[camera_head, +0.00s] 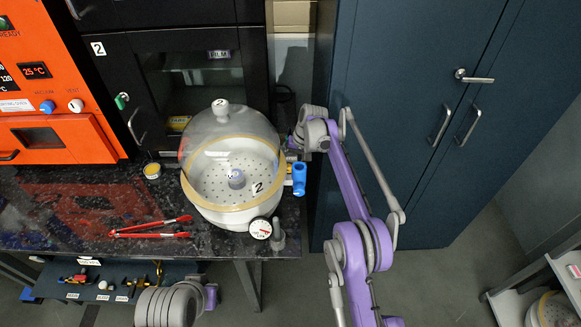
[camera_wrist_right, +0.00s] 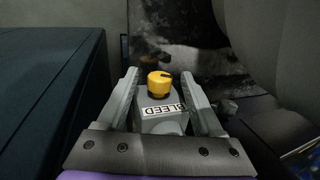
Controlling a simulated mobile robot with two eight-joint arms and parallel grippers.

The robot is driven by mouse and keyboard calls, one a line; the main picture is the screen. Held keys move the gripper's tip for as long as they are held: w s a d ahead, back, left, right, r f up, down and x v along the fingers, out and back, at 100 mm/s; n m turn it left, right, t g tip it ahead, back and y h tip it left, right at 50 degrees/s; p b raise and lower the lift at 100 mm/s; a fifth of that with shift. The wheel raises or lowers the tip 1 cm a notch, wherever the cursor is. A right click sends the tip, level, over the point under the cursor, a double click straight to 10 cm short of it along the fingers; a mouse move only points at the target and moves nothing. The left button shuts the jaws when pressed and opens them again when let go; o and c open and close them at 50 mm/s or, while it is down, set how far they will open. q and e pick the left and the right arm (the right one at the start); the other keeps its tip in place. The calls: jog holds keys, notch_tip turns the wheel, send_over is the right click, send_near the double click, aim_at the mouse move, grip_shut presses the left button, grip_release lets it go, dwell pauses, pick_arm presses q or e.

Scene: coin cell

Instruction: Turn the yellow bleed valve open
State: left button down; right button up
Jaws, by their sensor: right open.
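The yellow bleed valve knob (camera_wrist_right: 160,83) shows in the right wrist view, on a pale block with a label reading BLEED (camera_wrist_right: 162,109). My right gripper (camera_wrist_right: 159,76) is open, with one finger on each side of the knob and block. Gaps show between the knob and both fingers, so it holds nothing. In the head view my right wrist is at the right of the glass-domed vacuum desiccator (camera_head: 232,140), and the knob is mostly hidden there. My left gripper is not in view; part of my left arm shows at the bottom.
A blue valve handle (camera_head: 299,179) and a round gauge (camera_head: 260,228) sit close by on the desiccator's right side. Red tongs (camera_head: 150,229) lie on the dark speckled bench (camera_head: 60,205). A dark blue cabinet (camera_head: 420,110) stands at the right.

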grip_shut()
dwell(0.3)
jog(key=shift+d+f+y, duration=0.1)
jog(key=shift+d+y, duration=0.15)
jog(key=shift+y, duration=0.55)
jog(key=shift+f+y+b, duration=0.1)
jog(key=shift+y+b, duration=0.25)
jog(key=shift+y, duration=1.05)
grip_release()
